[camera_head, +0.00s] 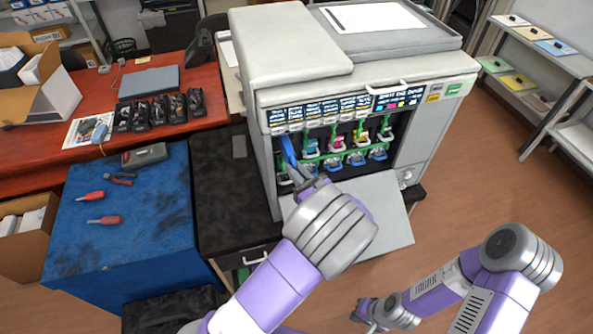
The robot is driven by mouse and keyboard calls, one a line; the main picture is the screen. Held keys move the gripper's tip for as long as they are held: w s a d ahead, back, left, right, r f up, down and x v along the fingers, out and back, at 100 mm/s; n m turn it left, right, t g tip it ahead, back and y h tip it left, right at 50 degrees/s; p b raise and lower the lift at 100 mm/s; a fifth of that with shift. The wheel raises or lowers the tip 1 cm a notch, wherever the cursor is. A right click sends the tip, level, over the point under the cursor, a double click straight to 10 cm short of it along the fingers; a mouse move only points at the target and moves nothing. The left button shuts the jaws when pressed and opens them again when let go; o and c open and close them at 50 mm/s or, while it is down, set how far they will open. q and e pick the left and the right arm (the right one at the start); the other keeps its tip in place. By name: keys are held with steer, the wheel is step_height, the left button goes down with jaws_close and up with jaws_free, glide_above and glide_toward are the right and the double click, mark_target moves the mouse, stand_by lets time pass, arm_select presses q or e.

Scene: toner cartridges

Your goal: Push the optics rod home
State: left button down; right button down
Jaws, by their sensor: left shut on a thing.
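The printer (300,60) stands with its front door (385,220) folded down, showing a row of toner bays with green handles and blue latches. A slim blue piece (288,149), which looks like the optics rod, slants at the left end of the open bay. My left gripper (304,183) reaches up to its lower end and is shut on it. My wrist hides part of the grip, and how deep the rod sits cannot be seen. My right gripper (372,314) is low at the bottom, away from the printer; its fingers are too small to read.
A blue-topped bench (135,225) with screwdrivers and pliers (121,178) is at the left. A dark cabinet top (225,205) lies between it and the printer. Several black cartridges (160,110) sit on the red table (95,150). Floor at the right is clear.

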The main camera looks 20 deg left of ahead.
mark_target(280, 140)
arm_select(q)
steer(key=shift+a, duration=0.15)
steer(key=shift+w+a, duration=0.95)
steer(key=shift+w, duration=0.4)
steer(key=shift+w+a, duration=1)
steer(key=shift+w, duration=0.35)
steer(key=shift+w+a, duration=0.95)
steer(key=shift+w, duration=0.4)
steer(key=c, duration=1.1)
jaws_free()
steer(key=shift+s+a+r, duration=0.1)
steer(key=shift+s+r, duration=0.05)
steer(key=shift+c, duration=0.7)
steer(key=o, duration=0.4)
steer(key=shift+r, duration=0.15)
steer(key=shift+c, duration=0.2)
